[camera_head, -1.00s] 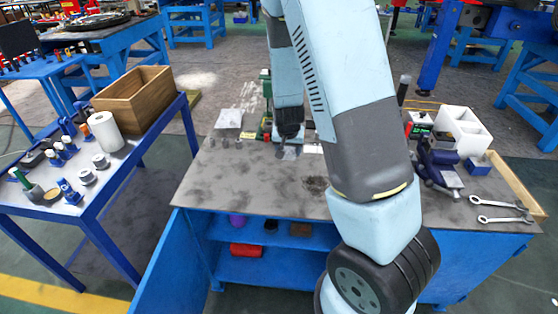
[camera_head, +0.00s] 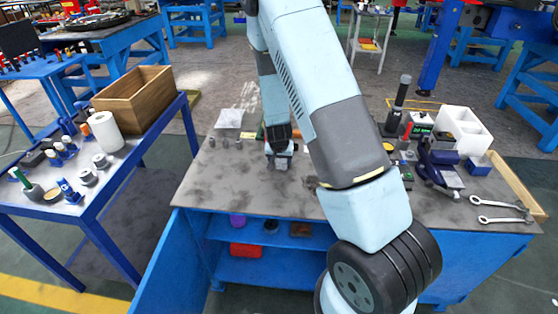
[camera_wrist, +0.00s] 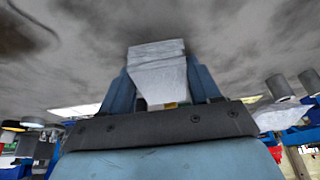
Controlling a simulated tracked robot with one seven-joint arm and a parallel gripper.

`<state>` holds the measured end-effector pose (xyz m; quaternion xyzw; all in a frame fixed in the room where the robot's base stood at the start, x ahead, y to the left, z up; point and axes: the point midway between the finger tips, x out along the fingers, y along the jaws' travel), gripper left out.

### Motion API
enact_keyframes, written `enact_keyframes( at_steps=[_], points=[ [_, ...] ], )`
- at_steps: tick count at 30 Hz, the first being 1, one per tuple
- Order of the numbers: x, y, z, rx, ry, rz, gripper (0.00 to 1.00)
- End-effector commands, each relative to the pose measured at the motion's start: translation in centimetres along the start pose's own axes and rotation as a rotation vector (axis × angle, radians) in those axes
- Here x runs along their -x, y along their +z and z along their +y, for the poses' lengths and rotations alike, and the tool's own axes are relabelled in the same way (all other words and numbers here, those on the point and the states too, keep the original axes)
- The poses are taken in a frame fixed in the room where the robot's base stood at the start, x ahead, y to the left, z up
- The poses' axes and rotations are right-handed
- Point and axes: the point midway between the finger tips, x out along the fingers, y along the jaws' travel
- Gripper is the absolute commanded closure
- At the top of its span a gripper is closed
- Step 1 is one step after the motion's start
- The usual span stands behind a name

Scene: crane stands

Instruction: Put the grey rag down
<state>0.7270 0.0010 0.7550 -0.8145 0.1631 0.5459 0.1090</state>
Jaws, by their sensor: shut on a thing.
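The grey rag (camera_wrist: 158,72) is pinched between the two blue-grey fingers of my gripper (camera_wrist: 160,75) in the wrist view. It is a pale, folded piece sticking out past the fingertips. In the head view, my gripper (camera_head: 281,163) points down at the grey-topped workbench (camera_head: 235,185), left of the bench's middle. The rag is barely distinguishable there. The bench top looks close to the rag in the wrist view, but I cannot tell whether they touch.
Small grey cylinders (camera_head: 225,143) and a pale sheet (camera_head: 229,118) lie at the bench's back left. A blue vise (camera_head: 440,170), a white box (camera_head: 463,130) and two wrenches (camera_head: 503,211) occupy the right. The front left of the bench top is clear.

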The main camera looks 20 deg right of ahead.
Motion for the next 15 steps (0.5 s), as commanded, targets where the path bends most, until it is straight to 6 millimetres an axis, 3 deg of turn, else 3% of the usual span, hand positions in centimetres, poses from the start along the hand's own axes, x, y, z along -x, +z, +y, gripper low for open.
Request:
enact_keyframes(
  at_steps=[9, 10, 15],
  points=[
    [-0.19, 0.06, 0.0, 0.0, 0.0, 0.001, 0.66],
    [-0.19, 0.05, 0.0, -0.001, 0.0, 0.001, 0.36],
    [-0.16, 0.04, -0.01, -0.001, 0.0, 0.001, 0.2]
  ],
)
